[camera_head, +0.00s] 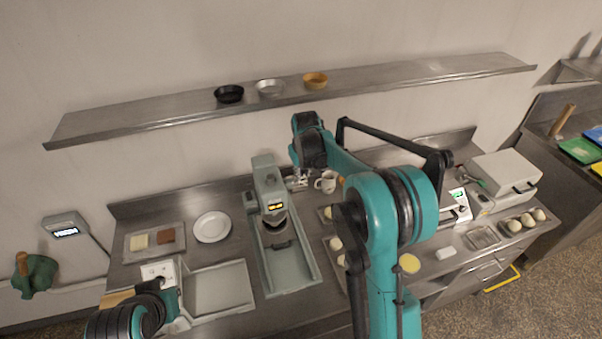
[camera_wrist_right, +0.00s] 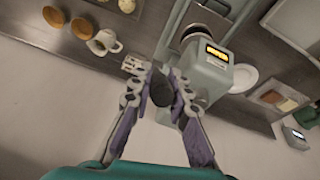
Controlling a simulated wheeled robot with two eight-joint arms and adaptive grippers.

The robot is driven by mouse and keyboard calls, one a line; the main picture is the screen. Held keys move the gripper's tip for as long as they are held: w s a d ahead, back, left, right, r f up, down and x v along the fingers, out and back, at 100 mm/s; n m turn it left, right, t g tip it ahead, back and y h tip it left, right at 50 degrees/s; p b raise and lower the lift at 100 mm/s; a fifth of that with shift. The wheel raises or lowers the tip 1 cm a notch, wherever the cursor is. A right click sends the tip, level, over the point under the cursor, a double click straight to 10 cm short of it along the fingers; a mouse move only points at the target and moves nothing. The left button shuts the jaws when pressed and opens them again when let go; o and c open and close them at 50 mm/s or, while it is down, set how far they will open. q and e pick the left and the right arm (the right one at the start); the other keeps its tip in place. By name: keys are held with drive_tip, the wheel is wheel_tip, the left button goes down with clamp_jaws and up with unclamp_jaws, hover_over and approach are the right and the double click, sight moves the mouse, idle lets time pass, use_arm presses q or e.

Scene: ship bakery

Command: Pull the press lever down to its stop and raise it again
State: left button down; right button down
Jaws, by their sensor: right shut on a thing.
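The press (camera_head: 268,188) is a grey-green machine with a small lit display, standing at the back of the counter above a long tray-like base. In the right wrist view its body (camera_wrist_right: 208,75) is beside my gripper. My right gripper (camera_wrist_right: 160,90) is shut on the dark round knob of the press lever (camera_wrist_right: 161,93). In the head view my right gripper (camera_head: 298,182) is right of the press head, partly hidden by my arm. The rest of the lever is hard to make out. My left arm is at the lower left; its fingers cannot be made out.
A white mug (camera_head: 326,182) stands close right of my right gripper. A white plate (camera_head: 212,227) and a tray (camera_head: 128,252) with small slabs lie left of the press. A wall shelf (camera_head: 180,112) with several small tins runs above.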

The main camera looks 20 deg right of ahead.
drive_tip(key=s+f+t+b, duration=0.4)
drive_tip(key=f+b, duration=0.5)
drive_tip(key=b, duration=0.5)
drive_tip(key=s+f+t+b, duration=0.3)
drive_tip(key=f+t+b, duration=0.6)
drive_tip(key=b, duration=0.6)
drive_tip(key=shift+s+b, duration=0.3)
drive_tip(key=shift+s, duration=0.05)
drive_tip(key=shift+f, duration=0.1)
drive_tip(key=c, duration=1.4)
unclamp_jaws()
drive_tip(key=shift+c, duration=0.2)
drive_tip(key=shift+w+d, duration=0.1)
drive_tip(key=shift+w, duration=0.05)
